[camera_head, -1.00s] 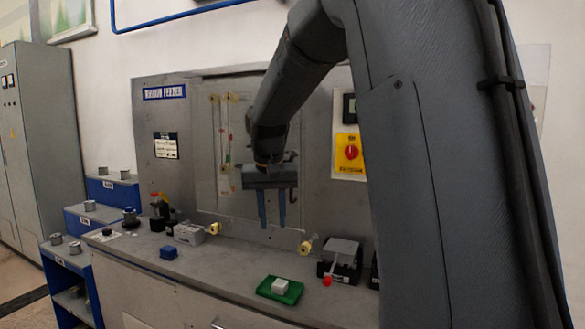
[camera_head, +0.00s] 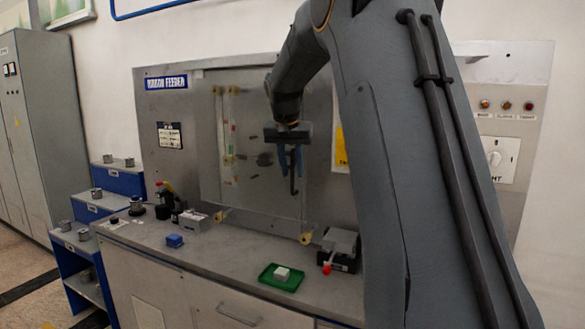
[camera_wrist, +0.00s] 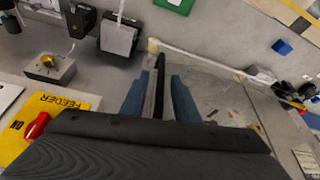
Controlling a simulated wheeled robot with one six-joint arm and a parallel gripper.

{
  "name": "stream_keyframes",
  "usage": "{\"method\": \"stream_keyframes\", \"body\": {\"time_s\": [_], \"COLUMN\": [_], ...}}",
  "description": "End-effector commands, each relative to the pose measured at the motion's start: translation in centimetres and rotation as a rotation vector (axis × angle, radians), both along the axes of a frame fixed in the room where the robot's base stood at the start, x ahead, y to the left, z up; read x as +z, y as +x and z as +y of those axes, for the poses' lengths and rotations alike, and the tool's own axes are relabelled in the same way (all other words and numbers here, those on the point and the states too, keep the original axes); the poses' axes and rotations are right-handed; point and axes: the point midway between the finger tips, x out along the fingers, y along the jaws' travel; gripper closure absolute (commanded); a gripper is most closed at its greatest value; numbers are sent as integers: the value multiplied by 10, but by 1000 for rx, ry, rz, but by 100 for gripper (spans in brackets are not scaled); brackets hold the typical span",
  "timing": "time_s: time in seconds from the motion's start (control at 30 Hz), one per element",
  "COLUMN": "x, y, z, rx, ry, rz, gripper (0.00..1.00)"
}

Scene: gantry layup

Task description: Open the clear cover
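The clear cover (camera_head: 235,190) is a see-through sheet on the front of the grey feeder panel, and it looks closed against it. Strips and small dark parts show through it. A dark upright handle (camera_head: 293,186) sits near its right edge. My gripper (camera_head: 290,172) is at this handle, with its blue fingers pointing down in the head view. In the wrist view the dark handle bar (camera_wrist: 158,75) stands between the two open fingers (camera_wrist: 158,98), with narrow gaps on both sides. The cover (camera_wrist: 213,85) spreads to the right there. My arm hides part of the panel.
A counter (camera_head: 215,262) runs below the panel. It bears a green tray (camera_head: 267,280) with a white block, a blue block (camera_head: 175,240) and a black device with a grey top (camera_head: 340,240). Yellow knobs (camera_head: 306,239) stand at the panel's foot. A yellow switch plate (camera_wrist: 60,105) is beside the gripper.

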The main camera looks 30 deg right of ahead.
Motion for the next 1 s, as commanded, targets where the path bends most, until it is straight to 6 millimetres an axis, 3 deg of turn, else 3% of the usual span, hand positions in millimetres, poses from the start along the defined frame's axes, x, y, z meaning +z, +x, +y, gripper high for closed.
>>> {"method": "stream_keyframes", "body": {"time_s": [0.37, 0.53, 0.57, 0.87, 1.0], "x": [-8, -7, -7, -7, -7], "y": [2, 2, 2, 1, -3], "z": [-2, -2, -2, -3, -13], "rx": [0, 0, 0, 0, -4], "ry": [0, 0, 0, 0, 1], "rz": [0, 0, 0, 0, 0], "gripper": [72, 99, 100, 100, 100]}}
